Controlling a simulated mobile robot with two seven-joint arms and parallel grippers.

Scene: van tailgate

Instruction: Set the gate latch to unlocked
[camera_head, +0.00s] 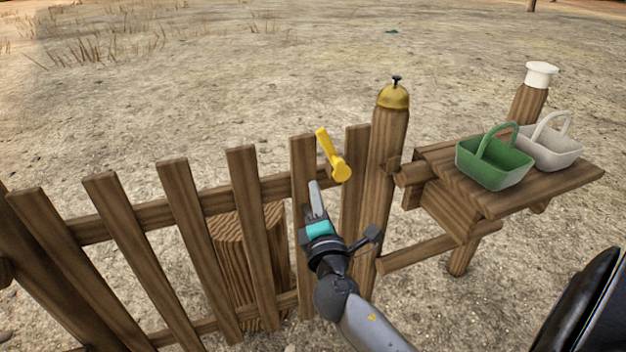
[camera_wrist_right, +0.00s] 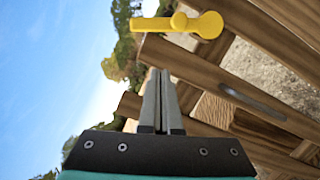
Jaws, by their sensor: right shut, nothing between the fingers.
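The yellow gate latch (camera_head: 332,157) is on the upper part of the wooden gate (camera_head: 247,180), close to the gate post. Its arm points up and slightly left from a round hub in the head view. In the right wrist view the latch (camera_wrist_right: 178,23) lies across the top of the picture, beyond my fingertips. My right gripper (camera_head: 316,187) is shut and empty, just below and left of the latch. In the wrist view its fingers (camera_wrist_right: 163,75) are together, with a visible gap to the latch. My left gripper is not in view.
A post (camera_head: 386,150) with a brass bell (camera_head: 394,96) stands right of the latch. A wooden shelf (camera_head: 545,187) at right holds a green basket (camera_head: 494,163) and a white basket (camera_head: 551,147). A wooden block (camera_head: 232,260) stands behind the gate. Open ground lies beyond.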

